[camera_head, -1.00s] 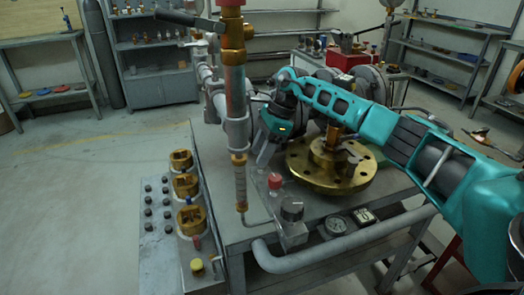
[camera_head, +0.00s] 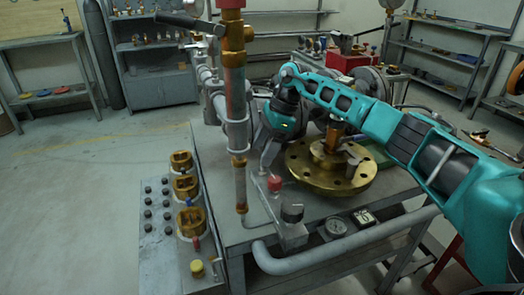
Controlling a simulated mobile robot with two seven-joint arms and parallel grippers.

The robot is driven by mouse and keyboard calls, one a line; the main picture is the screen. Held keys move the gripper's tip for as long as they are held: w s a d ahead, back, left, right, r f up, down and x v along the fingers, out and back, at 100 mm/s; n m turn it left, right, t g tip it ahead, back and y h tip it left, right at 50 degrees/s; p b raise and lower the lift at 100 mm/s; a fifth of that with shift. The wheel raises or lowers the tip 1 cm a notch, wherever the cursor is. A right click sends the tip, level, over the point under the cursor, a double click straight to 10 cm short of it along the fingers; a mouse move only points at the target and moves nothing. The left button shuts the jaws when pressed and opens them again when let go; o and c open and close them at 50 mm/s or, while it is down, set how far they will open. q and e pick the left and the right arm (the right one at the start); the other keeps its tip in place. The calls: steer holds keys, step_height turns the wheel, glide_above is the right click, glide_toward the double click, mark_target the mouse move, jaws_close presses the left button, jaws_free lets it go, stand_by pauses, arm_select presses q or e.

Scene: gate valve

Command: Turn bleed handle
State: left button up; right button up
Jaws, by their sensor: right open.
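A red knob (camera_head: 275,183) stands on a small grey valve block at the table's front left. A dark round knob (camera_head: 292,212) sits on the same block, to the right and nearer. I cannot tell which part is the bleed handle. My right gripper (camera_head: 268,163) points down just behind and above the red knob. Its fingers are apart and empty, and I see no contact with the knob. The vertical pipe (camera_head: 237,130) stands just left of the gripper. My left gripper is out of view.
A brass flange (camera_head: 340,178) lies on the table right of the gripper, below my right arm. A gauge (camera_head: 336,226) sits near the front edge, above a thick grey pipe (camera_head: 320,253). A panel with brass valves (camera_head: 190,222) stands at left. A dark lever (camera_head: 175,18) sticks out at upper left.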

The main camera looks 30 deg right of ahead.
steer(key=v, duration=1.1)
steer(key=shift+r+p, duration=0.25)
steer(key=shift+p, duration=0.2)
